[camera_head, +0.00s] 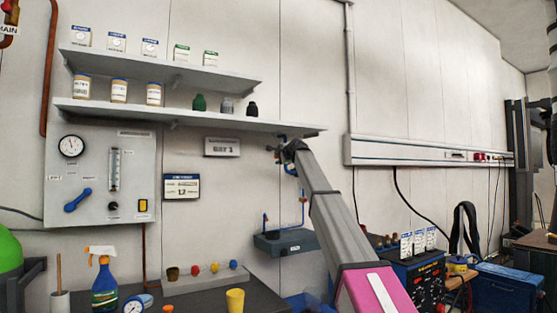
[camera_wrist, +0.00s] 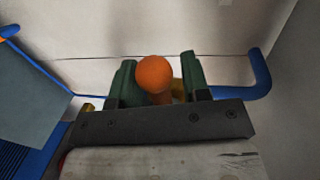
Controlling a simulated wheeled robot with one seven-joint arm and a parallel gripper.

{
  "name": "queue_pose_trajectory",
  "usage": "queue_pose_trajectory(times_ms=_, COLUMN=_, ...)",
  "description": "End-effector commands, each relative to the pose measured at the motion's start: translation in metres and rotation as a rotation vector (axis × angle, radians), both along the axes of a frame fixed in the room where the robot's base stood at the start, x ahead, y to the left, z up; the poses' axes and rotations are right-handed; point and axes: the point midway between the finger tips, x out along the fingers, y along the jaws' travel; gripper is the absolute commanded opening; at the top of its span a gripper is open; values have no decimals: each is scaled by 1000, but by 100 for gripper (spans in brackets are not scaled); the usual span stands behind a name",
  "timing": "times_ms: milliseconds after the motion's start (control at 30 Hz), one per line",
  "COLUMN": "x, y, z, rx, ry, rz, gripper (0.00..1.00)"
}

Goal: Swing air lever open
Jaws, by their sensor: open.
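An orange ball knob (camera_wrist: 154,74), which looks like the end of the air lever, sits between my gripper's two green fingers (camera_wrist: 158,78) in the wrist view. The fingers stand apart, one on each side. A gap shows right of the knob; contact on the left is hard to tell. A yellowish part (camera_wrist: 178,90) shows behind the knob, and the rest of the lever is hidden. A blue pipe (camera_wrist: 262,75) bends at the right. In the head view my gripper (camera_head: 284,150) is at the wall below the shelf's right end, and the knob is not clear there.
The lower shelf (camera_head: 200,115) with small bottles ends just above my gripper. A panel (camera_head: 125,190) with a gauge and blue handle (camera_head: 77,200) is at the left.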

Motion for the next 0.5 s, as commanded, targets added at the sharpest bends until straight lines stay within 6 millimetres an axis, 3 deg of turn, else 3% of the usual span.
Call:
queue_pose_trajectory(times_ms=300, x=5, y=3, z=-1, rx=0, ry=0, rz=0, gripper=43)
queue_pose_trajectory(times_ms=333, x=5, y=3, z=-1, rx=0, ry=0, rz=0, gripper=39)
queue_pose_trajectory(times_ms=433, x=5, y=3, z=-1, rx=-1, ry=-1, rz=0, gripper=7)
queue_pose_trajectory(times_ms=467, x=5, y=3, z=-1, rx=-1, ry=-1, rz=0, gripper=0)
queue_pose_trajectory(times_ms=500, x=5, y=3, z=-1, rx=-1, ry=-1, rz=0, gripper=0)
